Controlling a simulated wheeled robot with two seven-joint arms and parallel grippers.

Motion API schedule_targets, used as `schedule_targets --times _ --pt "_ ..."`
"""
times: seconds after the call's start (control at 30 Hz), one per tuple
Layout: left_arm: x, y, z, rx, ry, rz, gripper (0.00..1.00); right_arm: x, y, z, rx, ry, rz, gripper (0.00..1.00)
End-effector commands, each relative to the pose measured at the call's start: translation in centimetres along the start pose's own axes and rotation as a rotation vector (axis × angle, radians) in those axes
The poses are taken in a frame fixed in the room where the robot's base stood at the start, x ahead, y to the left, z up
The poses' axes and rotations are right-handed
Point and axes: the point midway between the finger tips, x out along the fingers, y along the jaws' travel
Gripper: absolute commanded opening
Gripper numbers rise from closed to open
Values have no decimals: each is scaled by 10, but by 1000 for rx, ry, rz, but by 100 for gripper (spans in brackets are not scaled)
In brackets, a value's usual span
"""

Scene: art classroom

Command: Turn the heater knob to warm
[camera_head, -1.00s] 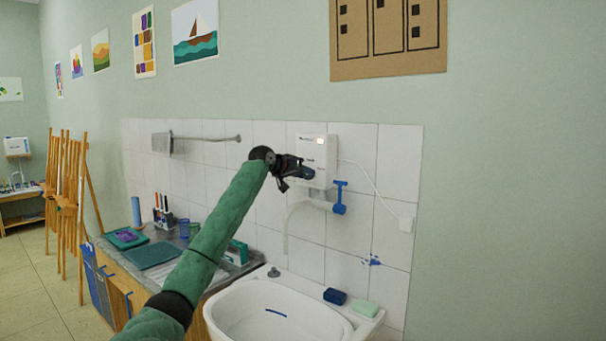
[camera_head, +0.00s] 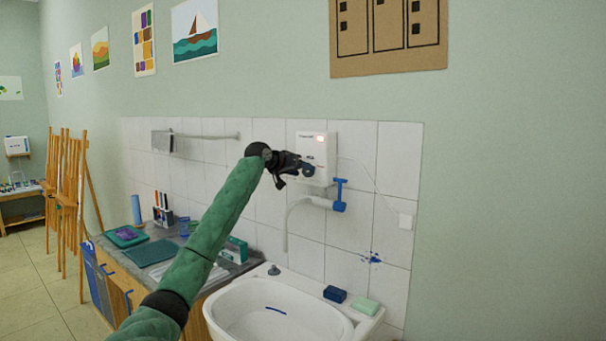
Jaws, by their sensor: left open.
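The white heater (camera_head: 318,148) hangs on the tiled wall above the sink, with a small reddish light near its top. Its knob (camera_head: 309,170) shows as a dark round shape low on the heater's front, partly covered by my gripper. My left gripper (camera_head: 302,168) is open, with its fingertips at the knob, seen from behind. I cannot tell whether the fingers touch the knob, and its setting is not readable. My right gripper is not in view.
A blue lever tap (camera_head: 340,196) and a white spout (camera_head: 290,222) are just below the heater. The white sink (camera_head: 225,312) stands beneath, with a blue sponge (camera_head: 335,294) and a green soap (camera_head: 366,306) on its rim.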

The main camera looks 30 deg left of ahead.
Motion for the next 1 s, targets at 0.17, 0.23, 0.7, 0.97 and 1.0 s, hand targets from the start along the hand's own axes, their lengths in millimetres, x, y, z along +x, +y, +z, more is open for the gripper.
schedule_targets --times 0.17,0.23,0.7,0.97,1.0 --pt "-23 -2 2 2 0 -2 59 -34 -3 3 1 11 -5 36" --pt "-31 -1 2 2 0 -1 59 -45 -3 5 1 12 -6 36" --pt "-62 -1 1 1 -3 -1 59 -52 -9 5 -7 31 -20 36" --pt "-62 -1 1 0 -3 -1 59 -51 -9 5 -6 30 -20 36" --pt "-62 -1 1 0 -2 -1 59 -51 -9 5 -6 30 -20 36"
